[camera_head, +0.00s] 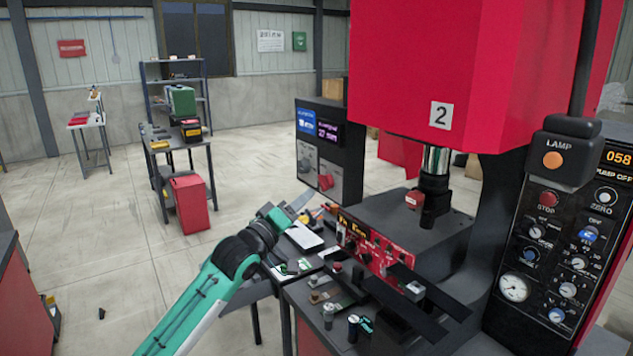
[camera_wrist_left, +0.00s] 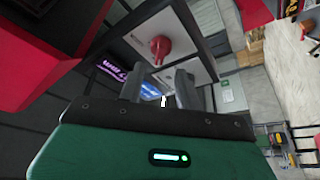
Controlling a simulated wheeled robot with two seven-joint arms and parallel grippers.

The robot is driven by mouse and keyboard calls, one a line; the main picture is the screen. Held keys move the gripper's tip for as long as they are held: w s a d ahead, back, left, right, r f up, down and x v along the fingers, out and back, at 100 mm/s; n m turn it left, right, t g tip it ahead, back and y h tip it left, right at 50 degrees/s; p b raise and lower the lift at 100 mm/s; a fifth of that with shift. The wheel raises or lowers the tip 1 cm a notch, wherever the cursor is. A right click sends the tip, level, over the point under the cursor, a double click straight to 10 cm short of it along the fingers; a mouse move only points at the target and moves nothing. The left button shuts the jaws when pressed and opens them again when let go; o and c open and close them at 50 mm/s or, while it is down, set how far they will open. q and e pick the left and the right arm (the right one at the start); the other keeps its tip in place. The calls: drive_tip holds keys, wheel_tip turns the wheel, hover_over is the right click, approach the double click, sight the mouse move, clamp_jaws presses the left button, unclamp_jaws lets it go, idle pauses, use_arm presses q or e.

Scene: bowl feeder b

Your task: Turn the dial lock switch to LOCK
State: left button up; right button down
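A black cabinet (camera_head: 352,150) carries blue and purple screens. Two grey plates sit below the screens; the right plate has a large red rotary knob (camera_head: 325,182). The knob also shows in the left wrist view (camera_wrist_left: 160,48), beyond my fingers. No readable label tells me which switch is the dial lock, or its setting. My left gripper (camera_wrist_left: 160,92) has its two dark fingers apart, with nothing seen between them. It is short of the cabinet and not touching the knob. In the head view my left arm's end is below and left of the cabinet. My right gripper is not in view.
A red press (camera_head: 450,60) marked 2 stands close on the right. A control panel (camera_head: 560,240) with several knobs is at far right. The bench (camera_head: 300,300) below holds small parts. A red cabinet (camera_head: 190,203) stands behind on open floor.

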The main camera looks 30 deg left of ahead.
sight(320, 184)
use_arm(q)
drive_tip(key=p+x, duration=0.1)
drive_tip(key=x, duration=0.3)
drive_tip(key=shift+w+r+p, duration=0.1)
drive_tip(key=shift+p, duration=0.2)
drive_tip(key=shift+x, duration=0.85)
drive_tip(key=c, duration=0.6)
